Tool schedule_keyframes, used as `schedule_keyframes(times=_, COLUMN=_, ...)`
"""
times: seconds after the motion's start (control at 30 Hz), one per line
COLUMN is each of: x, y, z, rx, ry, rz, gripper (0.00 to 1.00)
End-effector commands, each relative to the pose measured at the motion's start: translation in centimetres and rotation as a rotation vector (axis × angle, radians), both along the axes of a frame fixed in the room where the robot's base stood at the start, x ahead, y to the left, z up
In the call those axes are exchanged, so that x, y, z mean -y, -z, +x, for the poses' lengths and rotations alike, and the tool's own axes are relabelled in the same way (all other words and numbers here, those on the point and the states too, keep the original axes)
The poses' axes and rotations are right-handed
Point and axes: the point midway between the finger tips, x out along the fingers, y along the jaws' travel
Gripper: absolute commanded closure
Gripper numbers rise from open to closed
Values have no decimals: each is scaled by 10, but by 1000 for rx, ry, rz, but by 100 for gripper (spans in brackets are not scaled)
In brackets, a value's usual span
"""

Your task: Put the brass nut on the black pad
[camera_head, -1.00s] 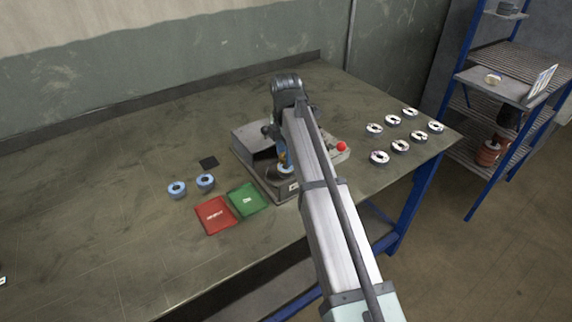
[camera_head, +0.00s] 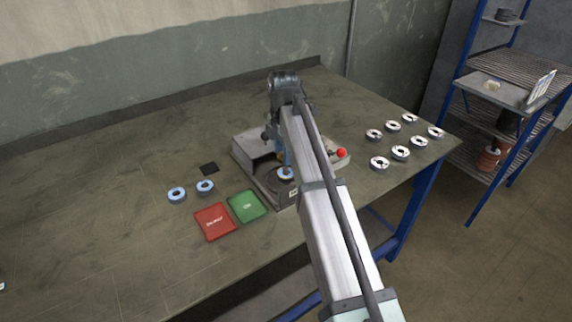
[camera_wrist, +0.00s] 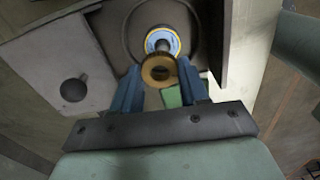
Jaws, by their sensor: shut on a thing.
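The brass nut (camera_wrist: 158,70) is a gold-coloured ring in the wrist view. My gripper (camera_wrist: 160,80) is shut on it, with a blue finger on each side. In the wrist view the nut is in front of a blue-rimmed disc (camera_wrist: 163,40) seated in the grey machine. In the head view my arm covers much of the gripper (camera_head: 286,157), and the nut cannot be made out.
The grey machine (camera_head: 256,150) with a red button (camera_head: 341,153) stands under my gripper. Two blue discs (camera_head: 191,190), a red mat (camera_head: 214,222) and a green mat (camera_head: 247,206) lie to its left. Several pale discs (camera_head: 400,153) lie at right.

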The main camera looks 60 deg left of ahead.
Motion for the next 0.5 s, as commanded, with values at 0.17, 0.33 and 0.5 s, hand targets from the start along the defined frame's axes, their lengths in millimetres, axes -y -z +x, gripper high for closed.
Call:
schedule_keyframes(times=0.17, x=-33, y=1, z=-26, rx=1, ry=-21, rz=5, gripper=90)
schedule_keyframes(times=0.33, x=-72, y=3, z=-63, rx=4, ry=-43, rz=13, gripper=90)
schedule_keyframes(times=0.5, x=-109, y=8, z=-100, rx=4, ry=-58, rz=17, gripper=90)
